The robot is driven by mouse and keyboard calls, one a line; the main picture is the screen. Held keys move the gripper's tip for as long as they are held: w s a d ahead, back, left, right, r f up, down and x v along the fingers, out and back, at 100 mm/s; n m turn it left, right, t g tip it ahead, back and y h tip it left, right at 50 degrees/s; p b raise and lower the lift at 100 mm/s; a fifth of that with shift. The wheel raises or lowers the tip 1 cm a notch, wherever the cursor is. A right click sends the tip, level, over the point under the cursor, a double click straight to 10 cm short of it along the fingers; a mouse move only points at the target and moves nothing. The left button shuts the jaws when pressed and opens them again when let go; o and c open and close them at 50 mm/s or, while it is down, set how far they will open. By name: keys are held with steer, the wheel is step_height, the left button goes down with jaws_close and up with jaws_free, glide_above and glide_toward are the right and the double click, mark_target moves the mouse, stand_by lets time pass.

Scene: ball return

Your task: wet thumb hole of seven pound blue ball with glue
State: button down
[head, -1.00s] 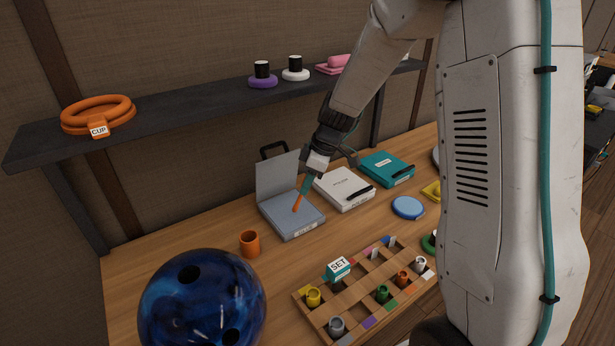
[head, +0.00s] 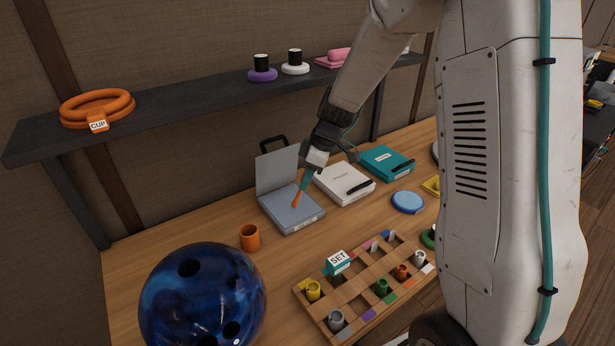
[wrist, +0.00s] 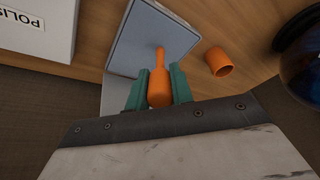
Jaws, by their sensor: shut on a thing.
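The blue marbled ball (head: 180,305) sits at the front left of the bench. Dark holes show on its top and lower right; I cannot tell which is the thumb hole or read a weight. My gripper (head: 307,180) is shut on an orange bottle-shaped applicator (wrist: 160,88), gripped between teal fingers. The applicator's narrow tip points down at the grey-blue pad of an open box (head: 290,212); I cannot tell whether it touches. The ball's dark edge also shows at the right of the wrist view (wrist: 308,75).
An orange cup (head: 249,237) stands between ball and open box. A white polish box (head: 344,184) and a teal box (head: 386,162) lie behind. A wooden rack (head: 350,300) holds several small pots and a SET sign (head: 338,262). A shelf (head: 190,103) runs above.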

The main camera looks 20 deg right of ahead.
steer(key=shift+f, duration=0.55)
stand_by(1.1)
steer(key=shift+r, duration=3.55)
